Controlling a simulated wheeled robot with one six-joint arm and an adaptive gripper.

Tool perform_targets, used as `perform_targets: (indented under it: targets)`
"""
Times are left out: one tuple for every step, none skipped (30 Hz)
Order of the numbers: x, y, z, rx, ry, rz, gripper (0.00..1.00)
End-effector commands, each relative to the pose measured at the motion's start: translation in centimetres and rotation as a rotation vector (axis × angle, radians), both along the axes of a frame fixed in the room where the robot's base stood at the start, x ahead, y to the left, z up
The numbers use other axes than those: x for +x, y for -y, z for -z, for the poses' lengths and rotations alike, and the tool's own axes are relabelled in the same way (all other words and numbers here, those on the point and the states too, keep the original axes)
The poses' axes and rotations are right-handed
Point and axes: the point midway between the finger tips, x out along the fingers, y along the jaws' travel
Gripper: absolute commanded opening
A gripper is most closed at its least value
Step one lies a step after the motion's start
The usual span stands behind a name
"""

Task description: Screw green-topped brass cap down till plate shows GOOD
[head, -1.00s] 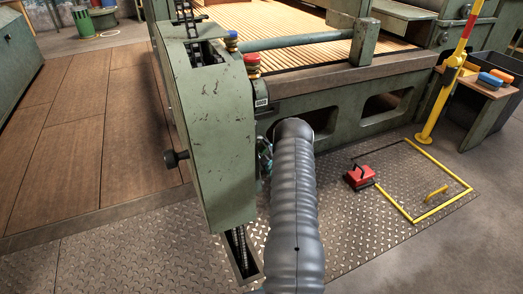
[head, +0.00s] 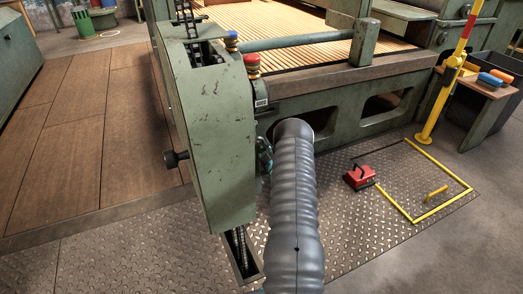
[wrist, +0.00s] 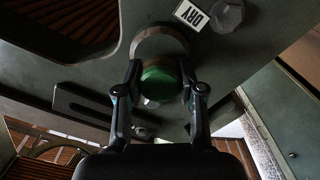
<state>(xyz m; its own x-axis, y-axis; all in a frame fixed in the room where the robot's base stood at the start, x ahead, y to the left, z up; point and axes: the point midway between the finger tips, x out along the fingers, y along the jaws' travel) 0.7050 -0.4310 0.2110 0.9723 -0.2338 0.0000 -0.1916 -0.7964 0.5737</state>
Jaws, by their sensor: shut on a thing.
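The green-topped cap (wrist: 160,78) sits between the two fingers of my gripper (wrist: 161,72) in the wrist view. The fingers press on it from left and right. Its brass sides are mostly hidden by shadow and the fingers. A pale ring-shaped rim (wrist: 160,42) shows just beyond it. A small white plate (wrist: 191,14) near the top reads DRY. In the head view the cap is hidden, and only a teal sliver of my gripper shows beside the green housing (head: 215,140). A small plate (head: 261,103) there is too small to read.
A grey hex bolt head (wrist: 227,14) is next to the DRY plate. A red block with a handle (head: 359,177) lies on the floor plate. Floor to the right is mostly clear.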

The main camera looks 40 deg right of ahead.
Motion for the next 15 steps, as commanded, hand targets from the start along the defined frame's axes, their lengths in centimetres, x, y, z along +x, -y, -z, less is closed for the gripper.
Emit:
perform_targets:
  targets:
    - [0.02, 0.01, -0.03, 0.038, 0.009, 0.0, 0.03]
    - [0.02, 0.01, -0.03, 0.066, 0.016, 0.0, 0.03]
    - [0.02, 0.02, -0.03, 0.102, 0.025, 0.0, 0.03]
    - [0.03, 0.02, -0.03, 0.13, 0.031, 0.0, 0.03]
    - [0.02, 0.03, -0.04, 0.158, 0.038, 0.0, 0.03]
    - [0.02, 0.03, -0.03, 0.195, 0.047, 0.0, 0.03]
    - [0.02, 0.04, -0.04, 0.223, 0.054, 0.0, 0.03]
    - [0.02, 0.04, -0.04, 0.251, 0.06, 0.0, 0.03]
    - [0.02, 0.05, -0.04, 0.288, 0.069, 0.0, 0.03]
    - [0.02, 0.05, -0.04, 0.316, 0.076, 0.0, 0.03]
    - [0.02, 0.06, -0.05, 0.343, 0.083, 0.0, 0.03]
    - [0.02, 0.07, -0.05, 0.38, 0.091, 0.0, 0.03]
    - [0.02, 0.07, -0.05, 0.408, 0.098, 0.0, 0.03]
    - [0.02, 0.07, -0.05, 0.436, 0.105, 0.0, 0.03]
    - [0.01, 0.07, -0.06, 0.472, 0.114, -0.001, 0.03]
